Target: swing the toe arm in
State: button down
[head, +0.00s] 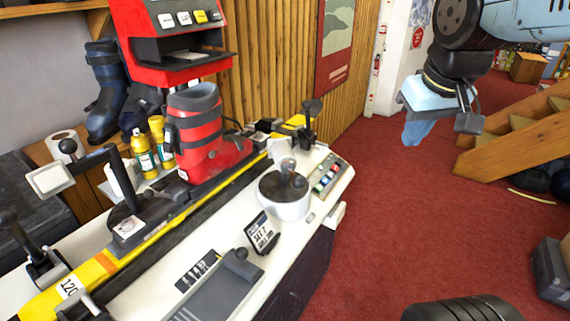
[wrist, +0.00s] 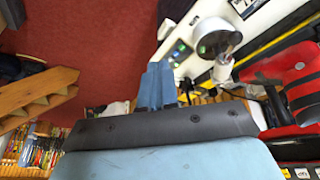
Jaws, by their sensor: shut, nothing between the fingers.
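A red ski boot (head: 200,135) stands on the long yellow ski (head: 190,217) on the bench, its toe to the right; it also shows at the right of the wrist view (wrist: 298,88). A black crank-like arm (head: 97,158) with a white pad (head: 48,179) and ball knob stands left of the boot, its pad out over the bench's back left. A black-knobbed lever (head: 311,108) stands beyond the toe. I cannot tell for sure which is the toe arm. My gripper (head: 415,140) is shut and empty, over the floor right of the bench; its blue fingers (wrist: 155,76) meet in the wrist view.
A silver round pot-like part (head: 284,203), a button panel (head: 327,174), a small sign (head: 262,233) and a grey tray (head: 222,295) sit on the bench front. Yellow bottles (head: 143,153) stand behind. Wooden stairs (head: 520,130) are at right; the red floor between is clear.

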jog(key=w+a+f+n+g+h, duration=0.15)
jog(key=w+a+n, duration=0.3)
jog(key=a, duration=0.55)
jog(key=w+a+f+n+g+h, duration=0.15)
jog(key=w+a+n, duration=0.3)
jog(key=a, duration=0.55)
jog(key=w+a+f+n+g, duration=0.25)
jog(key=w+a, duration=0.25)
jog(key=a, duration=0.4)
jog(key=s+d+f, duration=0.2)
jog(key=d+f, duration=0.4)
jog(key=f, duration=0.4)
jog(key=shift+s+f+n, duration=0.2)
jog(key=shift+s+n, duration=0.15)
jog(key=shift+a, duration=0.1)
